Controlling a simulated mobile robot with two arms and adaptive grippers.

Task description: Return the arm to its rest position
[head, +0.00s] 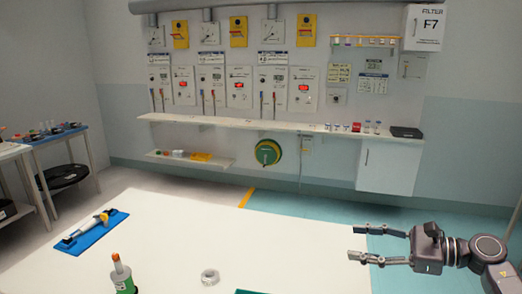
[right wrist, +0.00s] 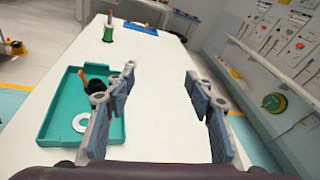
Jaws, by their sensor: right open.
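My right gripper (head: 360,243) reaches in from the right over the white table (head: 200,240) in the head view. Its two fingers are apart with nothing between them. In the right wrist view the open fingers (right wrist: 165,115) frame bare white table top (right wrist: 165,70). My right arm (head: 470,250) extends from the right edge of the head view. My left gripper does not show in either view.
A teal tray (right wrist: 50,125) holds a white ring (right wrist: 82,122) and a black and orange item (right wrist: 95,86). A wall shelf (head: 280,126) runs behind.

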